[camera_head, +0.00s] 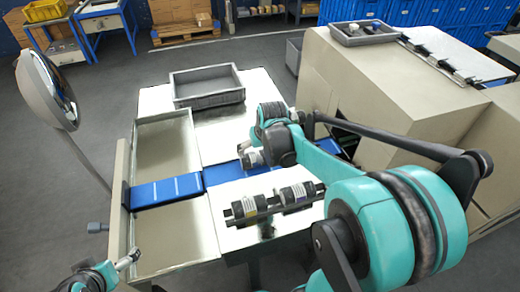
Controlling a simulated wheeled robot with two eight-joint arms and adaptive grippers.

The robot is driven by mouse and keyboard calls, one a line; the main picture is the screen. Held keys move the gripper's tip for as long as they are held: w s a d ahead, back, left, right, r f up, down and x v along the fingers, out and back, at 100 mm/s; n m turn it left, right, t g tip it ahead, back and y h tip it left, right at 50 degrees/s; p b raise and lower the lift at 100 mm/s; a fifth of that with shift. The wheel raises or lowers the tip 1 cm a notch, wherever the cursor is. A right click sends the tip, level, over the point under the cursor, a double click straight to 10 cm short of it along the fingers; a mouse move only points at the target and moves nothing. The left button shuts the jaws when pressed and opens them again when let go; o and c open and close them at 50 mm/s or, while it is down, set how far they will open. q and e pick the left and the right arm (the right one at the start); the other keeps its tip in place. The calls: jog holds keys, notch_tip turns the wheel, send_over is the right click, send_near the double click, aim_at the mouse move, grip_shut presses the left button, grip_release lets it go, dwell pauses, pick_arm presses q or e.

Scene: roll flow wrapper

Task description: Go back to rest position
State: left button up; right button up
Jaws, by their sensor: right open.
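My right arm comes in from the lower right and bends over the metal table. My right gripper (247,153) hangs at its far end, above the blue belt; it is small here, its jaws are apart and I see nothing held. My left gripper (129,259) shows at the lower left, just by the near left corner of the machine's table. Its fingers are too small to tell open from shut.
Two dark labelled cylinders (278,203) sit side by side at the table's near edge. A grey tray (208,100) stands at the table's back. A blue belt (165,191) crosses the table. A round mirror (46,90) stands left; a beige machine (385,85) fills the right.

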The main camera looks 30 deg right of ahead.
dwell(0.5)
jog(key=s+a+r+n+t+y, duration=0.1)
jog(key=s+a+r+n+t, duration=0.1)
jog(key=s+a, duration=1.2)
jog(key=shift+s+a+r+n+t, duration=0.25)
jog(key=shift+s+r+n+t, duration=0.15)
jog(key=shift+s+r, duration=0.1)
pick_arm(q)
jog(key=shift+c, duration=0.3)
dwell(0.6)
